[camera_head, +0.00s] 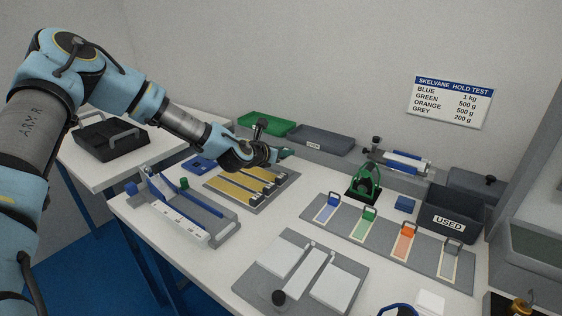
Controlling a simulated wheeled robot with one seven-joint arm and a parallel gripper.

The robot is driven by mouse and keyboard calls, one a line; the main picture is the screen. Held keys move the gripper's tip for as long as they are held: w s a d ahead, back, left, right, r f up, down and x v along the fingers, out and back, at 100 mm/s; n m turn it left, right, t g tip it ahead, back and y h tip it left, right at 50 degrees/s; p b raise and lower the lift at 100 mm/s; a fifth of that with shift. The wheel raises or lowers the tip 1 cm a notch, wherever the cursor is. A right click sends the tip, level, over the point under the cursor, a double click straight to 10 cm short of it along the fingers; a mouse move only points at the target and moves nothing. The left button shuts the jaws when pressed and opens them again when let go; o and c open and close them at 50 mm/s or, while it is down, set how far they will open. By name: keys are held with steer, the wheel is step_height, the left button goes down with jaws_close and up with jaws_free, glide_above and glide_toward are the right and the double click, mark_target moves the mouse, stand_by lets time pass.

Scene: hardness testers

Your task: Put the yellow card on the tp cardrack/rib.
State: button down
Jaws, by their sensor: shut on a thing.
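My gripper (272,155) is at the far edge of a grey plate (222,192), at the end of my arm. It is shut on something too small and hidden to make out. Several yellow strips (236,190) lie side by side on that plate, with dark pieces at their right ends. I cannot tell which of them is the yellow card, or whether my gripper touches one. My gripper and wrist cover part of the plate's far side. I cannot clearly single out the card rack's rib.
A white and blue rack-like fixture (184,222) stands at the front left. A grey board (340,232) bears blue, green, orange and grey tagged strips.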

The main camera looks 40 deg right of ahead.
step_height(320, 180, down, 4)
steer(key=shift+f+p, duration=0.2)
steer(key=shift+p, duration=0.35)
steer(key=shift+f+b, duration=0.35)
steer(key=shift+f, duration=0.15)
steer(key=c, duration=0.7)
jaws_free()
steer(key=shift+r, duration=0.15)
steer(key=shift+r+p, duration=0.15)
steer(key=shift+p, duration=0.15)
steer(key=b+v, duration=0.2)
steer(key=v, duration=1)
steer(key=shift+b, duration=0.3)
